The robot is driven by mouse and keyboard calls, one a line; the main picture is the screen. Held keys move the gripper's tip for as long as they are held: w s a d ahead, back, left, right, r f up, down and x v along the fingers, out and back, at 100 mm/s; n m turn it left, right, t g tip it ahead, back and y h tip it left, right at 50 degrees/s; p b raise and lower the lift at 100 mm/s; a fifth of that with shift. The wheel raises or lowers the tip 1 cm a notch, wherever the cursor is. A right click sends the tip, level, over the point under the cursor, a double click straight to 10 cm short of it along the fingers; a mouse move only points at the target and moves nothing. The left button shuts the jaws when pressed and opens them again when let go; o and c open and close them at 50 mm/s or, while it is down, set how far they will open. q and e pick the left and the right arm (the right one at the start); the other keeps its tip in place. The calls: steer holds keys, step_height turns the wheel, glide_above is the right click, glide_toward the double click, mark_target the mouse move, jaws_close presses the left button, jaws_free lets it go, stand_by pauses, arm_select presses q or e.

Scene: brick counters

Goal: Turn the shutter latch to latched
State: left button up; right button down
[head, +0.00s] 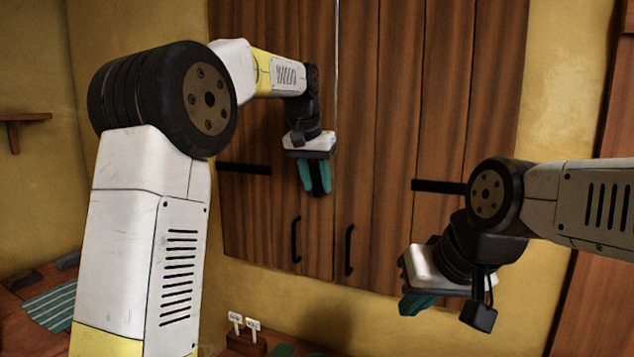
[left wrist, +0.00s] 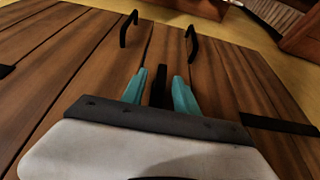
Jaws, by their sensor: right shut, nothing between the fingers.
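The closed wooden shutter (head: 395,110) has two leaves that meet at a middle seam. A dark bar that looks like the latch (left wrist: 158,88) shows between the fingers of my left gripper (left wrist: 160,92) in the left wrist view. My left gripper (head: 315,180) points down in front of the left leaf near the seam in the head view. Its teal fingers are apart, one on each side of the dark bar, with gaps showing. The latch's pivot and exact angle are hidden. My right gripper (head: 418,304) is shut and empty, low in front of the right leaf.
Two black handles, left (head: 296,240) and right (head: 348,250), stand out below the left gripper. Black hinge straps (head: 437,186) lie on the outer sides. White-topped pegs (head: 244,323) stand low at the bottom. A striped cloth (head: 50,306) lies at lower left.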

arm_select(q)
steer(key=shift+c, duration=0.3)
jaws_close()
stand_by(1.1)
